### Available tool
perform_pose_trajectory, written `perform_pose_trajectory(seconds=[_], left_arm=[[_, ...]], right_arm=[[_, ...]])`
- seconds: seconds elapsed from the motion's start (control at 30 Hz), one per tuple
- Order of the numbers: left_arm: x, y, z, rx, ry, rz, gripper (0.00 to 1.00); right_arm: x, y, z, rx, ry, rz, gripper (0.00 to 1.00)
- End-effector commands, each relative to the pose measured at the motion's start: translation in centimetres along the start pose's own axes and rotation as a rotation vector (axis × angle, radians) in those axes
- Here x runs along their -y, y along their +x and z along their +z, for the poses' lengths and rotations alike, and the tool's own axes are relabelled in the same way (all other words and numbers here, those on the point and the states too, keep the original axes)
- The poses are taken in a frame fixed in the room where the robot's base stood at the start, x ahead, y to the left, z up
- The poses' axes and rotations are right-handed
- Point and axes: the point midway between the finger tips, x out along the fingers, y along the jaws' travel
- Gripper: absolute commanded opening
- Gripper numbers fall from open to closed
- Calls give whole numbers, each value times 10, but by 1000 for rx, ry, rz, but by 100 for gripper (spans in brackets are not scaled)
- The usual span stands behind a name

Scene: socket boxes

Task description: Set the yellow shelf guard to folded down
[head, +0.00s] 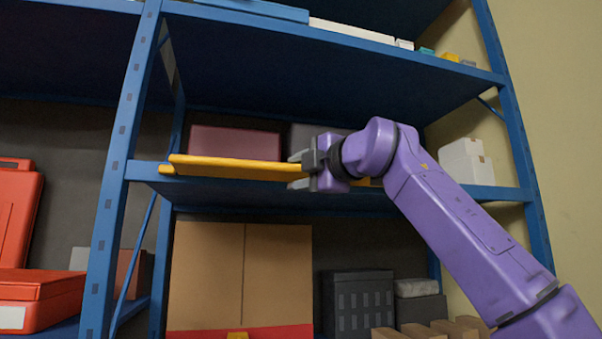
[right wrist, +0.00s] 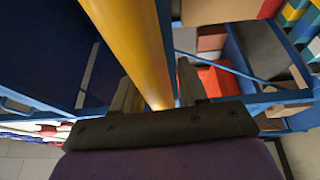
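The yellow shelf guard (head: 235,168) is a long bar along the front edge of the middle blue shelf, roughly level with the shelf board. Its right part is mostly hidden behind my right gripper. My right gripper (head: 297,170) is at the guard, with its fingers spread, one above and one below the bar. In the right wrist view, the guard (right wrist: 135,45) runs between the two fingers (right wrist: 157,92). I cannot tell whether either finger touches it. My left gripper is not in view.
The middle shelf (head: 250,190) holds a dark red box (head: 235,143) behind the guard and white boxes (head: 466,162) at the right. A blue upright (head: 122,170) stands left of the guard. Below are a large cardboard box (head: 278,275) and a dark crate (head: 358,303).

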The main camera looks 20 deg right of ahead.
Motion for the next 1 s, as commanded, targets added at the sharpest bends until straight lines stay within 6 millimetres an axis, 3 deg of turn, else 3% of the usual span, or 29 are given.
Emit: perform_pose_trajectory(seconds=[0.17, 0.4, 0.6, 1.0], left_arm=[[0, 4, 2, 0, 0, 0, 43], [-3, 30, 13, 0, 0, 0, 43], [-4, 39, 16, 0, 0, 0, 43], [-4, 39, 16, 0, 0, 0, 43]], right_arm=[[1, -6, 1, 0, 1, 2, 43], [5, -59, 0, 1, -1, 5, 43], [2, -96, 0, 0, -1, 2, 43], [0, -105, 0, 0, 0, 0, 43]])
